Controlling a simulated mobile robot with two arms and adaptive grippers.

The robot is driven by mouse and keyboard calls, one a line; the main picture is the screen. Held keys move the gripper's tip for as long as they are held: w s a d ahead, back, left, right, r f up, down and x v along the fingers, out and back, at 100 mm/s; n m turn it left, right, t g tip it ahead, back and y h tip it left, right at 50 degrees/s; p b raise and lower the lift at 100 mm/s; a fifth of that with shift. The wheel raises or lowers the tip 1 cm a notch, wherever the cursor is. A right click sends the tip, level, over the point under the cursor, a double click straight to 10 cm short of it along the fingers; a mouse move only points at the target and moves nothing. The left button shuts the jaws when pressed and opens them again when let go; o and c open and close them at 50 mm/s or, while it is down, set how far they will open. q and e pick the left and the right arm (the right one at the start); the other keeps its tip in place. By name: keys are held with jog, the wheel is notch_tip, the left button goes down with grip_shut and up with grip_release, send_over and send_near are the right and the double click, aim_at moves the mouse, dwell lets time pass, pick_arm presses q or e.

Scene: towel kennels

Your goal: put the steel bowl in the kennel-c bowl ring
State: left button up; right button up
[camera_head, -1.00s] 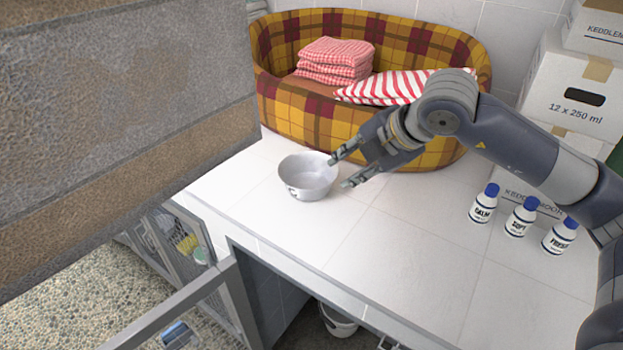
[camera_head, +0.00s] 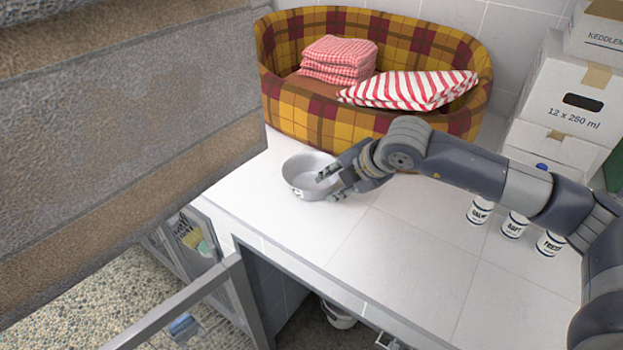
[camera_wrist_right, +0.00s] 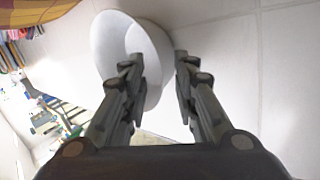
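The steel bowl (camera_head: 297,184) stands upright on the white tiled counter, in front of the plaid pet bed. It also shows in the right wrist view (camera_wrist_right: 112,40). My right gripper (camera_head: 329,186) is at the bowl's right rim, one finger over the inside and the other outside. In the right wrist view the fingers (camera_wrist_right: 158,60) are apart, with the bowl's wall between them; I cannot tell whether they touch it. My left gripper is not in view. I cannot make out the kennel-c bowl ring.
The plaid bed (camera_head: 300,115) holds folded towels (camera_head: 338,58) and a striped cushion (camera_head: 410,90). Bottles (camera_head: 515,225) and cartons (camera_head: 565,95) stand at the right. A grey-brown textured slab (camera_head: 120,130) blocks the left. Below the counter are an open mesh door (camera_head: 195,238) and a bucket (camera_head: 337,316).

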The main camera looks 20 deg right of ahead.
grip_shut()
jog(key=shift+r, duration=0.15)
